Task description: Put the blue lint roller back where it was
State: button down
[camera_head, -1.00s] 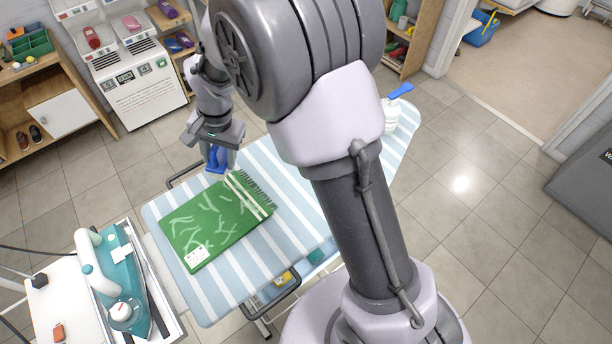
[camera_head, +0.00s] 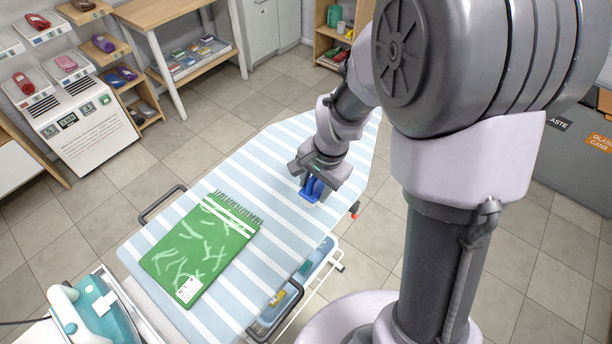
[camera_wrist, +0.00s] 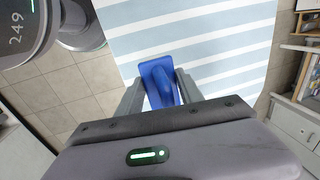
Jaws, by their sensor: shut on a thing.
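My gripper (camera_head: 314,186) is shut on the blue lint roller (camera_head: 313,190) and holds it over the striped ironing board (camera_head: 270,150), right of the green cloth. In the wrist view the blue lint roller (camera_wrist: 157,80) sits between the two grey fingers of my gripper (camera_wrist: 161,92). I cannot tell whether the roller touches the board. The green towel (camera_head: 202,245), with pale lint-like marks and a fringed edge, lies flat on the board's left half.
A teal iron (camera_head: 100,310) stands at the board's lower left end. Under the board is a shelf with a yellow item (camera_head: 277,298). A dark rail (camera_head: 160,204) sticks out at the board's far side. The board around the roller is clear.

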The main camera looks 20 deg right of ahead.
jog(key=w, duration=0.4)
jog(key=w+a, duration=0.1)
jog(key=w, duration=0.2)
jog(key=shift+w+f+b, duration=0.1)
jog(key=shift+f+b, duration=0.25)
jog(key=shift+f, duration=0.05)
jog(key=shift+w+f, duration=0.2)
jog(key=shift+w, duration=0.05)
jog(key=shift+f+b, duration=0.85)
jog(key=shift+f, duration=0.7)
jog(key=shift+f, duration=0.15)
jog(key=c, duration=0.8)
grip_release()
jog(key=shift+o, duration=0.2)
